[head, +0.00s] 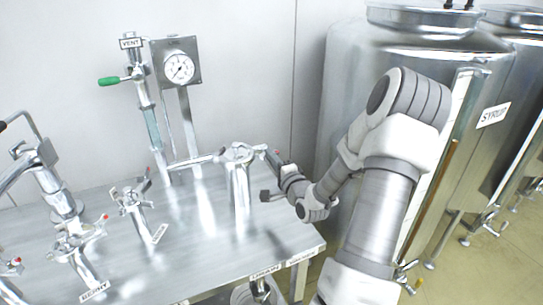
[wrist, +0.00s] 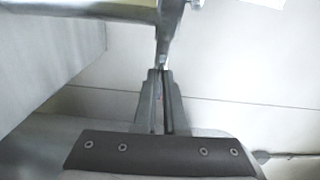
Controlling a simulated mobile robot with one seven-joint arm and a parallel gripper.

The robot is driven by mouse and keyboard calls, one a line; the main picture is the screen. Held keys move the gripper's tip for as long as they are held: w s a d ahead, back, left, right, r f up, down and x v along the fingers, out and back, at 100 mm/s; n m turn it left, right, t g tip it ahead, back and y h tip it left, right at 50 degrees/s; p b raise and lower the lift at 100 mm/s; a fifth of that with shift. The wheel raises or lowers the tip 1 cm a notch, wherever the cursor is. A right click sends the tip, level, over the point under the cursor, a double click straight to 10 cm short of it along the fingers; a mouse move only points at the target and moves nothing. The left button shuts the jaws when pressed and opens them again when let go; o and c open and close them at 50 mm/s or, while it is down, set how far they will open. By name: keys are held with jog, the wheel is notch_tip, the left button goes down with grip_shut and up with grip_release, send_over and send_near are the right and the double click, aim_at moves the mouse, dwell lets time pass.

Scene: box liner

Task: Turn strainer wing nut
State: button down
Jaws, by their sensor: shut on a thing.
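The strainer (head: 240,190) is an upright metal cylinder at the right part of the steel table, with metal arms at its top. A wing of its wing nut sticks out on the right side near my gripper (head: 275,162). In the wrist view my gripper (wrist: 160,75) is shut on the lower end of a narrow metal wing (wrist: 171,38), which hangs down from a larger metal body (wrist: 85,7). The grip is at the wing's tip. The far side of the nut and its thread are hidden.
A pressure gauge (head: 179,67) and a vent pipe with a green handle (head: 109,81) stand behind. Several valves with red-tipped handles (head: 130,200) stand to the left on the table (head: 190,265). A large tank (head: 345,90) stands close behind my arm at the right.

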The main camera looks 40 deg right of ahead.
dwell(0.4)
jog(key=c, duration=1)
grip_release()
jog(key=shift+p+v, duration=3.4)
jog(key=shift+v, duration=5.25)
jog(key=shift+a, duration=0.1)
